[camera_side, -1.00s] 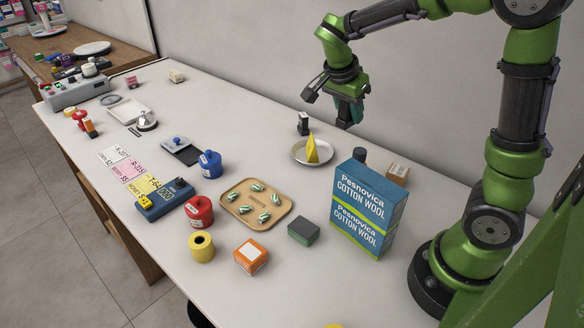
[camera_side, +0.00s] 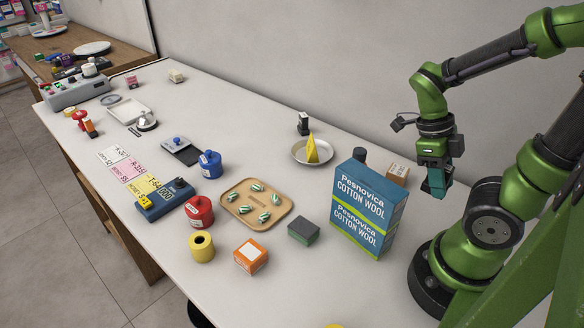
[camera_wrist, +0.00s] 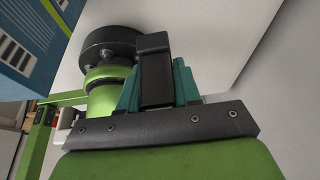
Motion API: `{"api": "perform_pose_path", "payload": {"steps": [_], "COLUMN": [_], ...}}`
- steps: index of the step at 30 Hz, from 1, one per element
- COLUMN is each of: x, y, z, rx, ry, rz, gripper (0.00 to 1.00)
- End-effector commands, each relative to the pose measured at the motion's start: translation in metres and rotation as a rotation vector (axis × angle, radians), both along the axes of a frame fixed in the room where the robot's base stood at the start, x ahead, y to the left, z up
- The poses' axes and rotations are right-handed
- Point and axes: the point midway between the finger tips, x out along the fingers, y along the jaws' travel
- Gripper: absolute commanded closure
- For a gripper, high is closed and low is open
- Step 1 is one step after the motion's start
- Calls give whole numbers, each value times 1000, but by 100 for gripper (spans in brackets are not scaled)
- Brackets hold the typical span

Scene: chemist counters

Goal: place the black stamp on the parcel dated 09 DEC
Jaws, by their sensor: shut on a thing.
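My gripper (camera_side: 437,183) hangs in the air at the right, beyond the cotton wool box. Its teal fingers are shut on a black block that looks like the black stamp (camera_wrist: 154,70); the wrist view shows it between the fingers. In the side view the stamp is mostly hidden by the fingers. A small brown box with a white label (camera_side: 397,174) stands behind the cotton wool box, left of my gripper and apart from it. I cannot read a date on it, and no 09 DEC marking is legible anywhere.
The tall blue cotton wool box (camera_side: 368,210) stands left of my gripper. A dish with a yellow wedge (camera_side: 313,151), a small black-and-white bottle (camera_side: 303,123) and a wooden tray (camera_side: 283,211) are farther left. The counter's back strip along the wall is mostly clear.

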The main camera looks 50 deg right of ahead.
Motion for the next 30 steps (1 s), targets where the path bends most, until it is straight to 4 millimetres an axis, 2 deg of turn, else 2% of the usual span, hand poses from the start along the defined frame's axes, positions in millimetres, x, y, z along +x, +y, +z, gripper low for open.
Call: {"api": "perform_pose_path", "payload": {"steps": [3, 9, 24, 30], "x": [-1, 8, 87, 108], "y": [0, -7, -84, -103], "z": [-14, -23, -33, -35], "rx": [1, -1, -6, -3], "ry": [7, 5, 4, 1], "rz": [2, -1, -3, 1], "gripper": [98, 98, 98, 98]}}
